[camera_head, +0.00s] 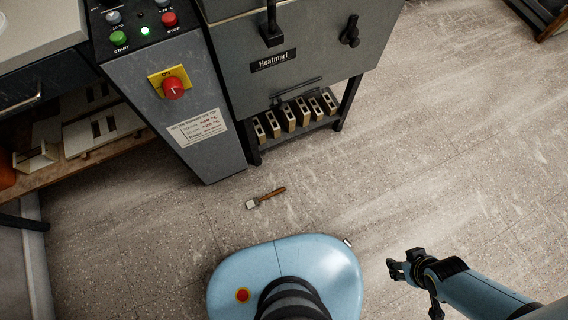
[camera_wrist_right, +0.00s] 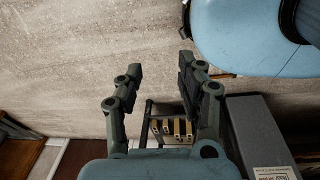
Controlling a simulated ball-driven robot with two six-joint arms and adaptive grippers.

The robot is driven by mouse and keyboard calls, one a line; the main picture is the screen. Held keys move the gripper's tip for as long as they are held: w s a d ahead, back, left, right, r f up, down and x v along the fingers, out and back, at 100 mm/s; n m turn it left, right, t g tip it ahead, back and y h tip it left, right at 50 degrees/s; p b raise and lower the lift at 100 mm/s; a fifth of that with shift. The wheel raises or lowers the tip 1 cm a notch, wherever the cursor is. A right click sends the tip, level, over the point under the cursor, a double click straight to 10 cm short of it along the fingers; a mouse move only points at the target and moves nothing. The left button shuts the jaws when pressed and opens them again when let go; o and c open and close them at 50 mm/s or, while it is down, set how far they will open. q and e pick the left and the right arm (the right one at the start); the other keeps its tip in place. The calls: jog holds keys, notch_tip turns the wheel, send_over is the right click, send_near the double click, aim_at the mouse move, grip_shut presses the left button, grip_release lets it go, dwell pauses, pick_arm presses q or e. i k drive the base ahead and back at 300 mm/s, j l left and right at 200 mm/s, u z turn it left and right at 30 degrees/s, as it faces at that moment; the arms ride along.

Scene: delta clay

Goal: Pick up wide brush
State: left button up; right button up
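The wide brush (camera_head: 265,198) lies on the floor in the head view, between the grey control cabinet and my blue base. It has a brown wooden handle pointing up and right and a pale head at the lower left. My right gripper (camera_head: 393,270) is in the lower right of the head view, off to the right of the brush and apart from it. In the right wrist view my right gripper (camera_wrist_right: 160,75) has its fingers spread and nothing between them. My left gripper is not in view.
A grey kiln (camera_head: 300,70) labelled Heatmarf stands on legs, with several bricks (camera_head: 290,116) on its lower shelf. The control cabinet (camera_head: 190,120) stands beside it. A wooden shelf (camera_head: 90,160) is at the left. The floor (camera_head: 430,150) at right is clear.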

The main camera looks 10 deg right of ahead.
aim_at(254, 201)
jog(key=j+z, duration=0.1)
jog(key=z, duration=0.4)
jog(key=j+z, duration=0.1)
jog(key=z, duration=0.35)
jog(key=j+z, duration=0.15)
jog(key=z, duration=0.35)
jog(key=j+z, duration=0.1)
jog(key=z, duration=0.35)
jog(key=j+z, duration=0.1)
jog(key=z, duration=0.4)
jog(key=k+j+z, duration=0.1)
jog(key=k+j, duration=0.35)
jog(key=j, duration=0.15)
jog(key=k+j, duration=0.45)
jog(key=i+j+z, duration=0.05)
jog(key=j, duration=0.05)
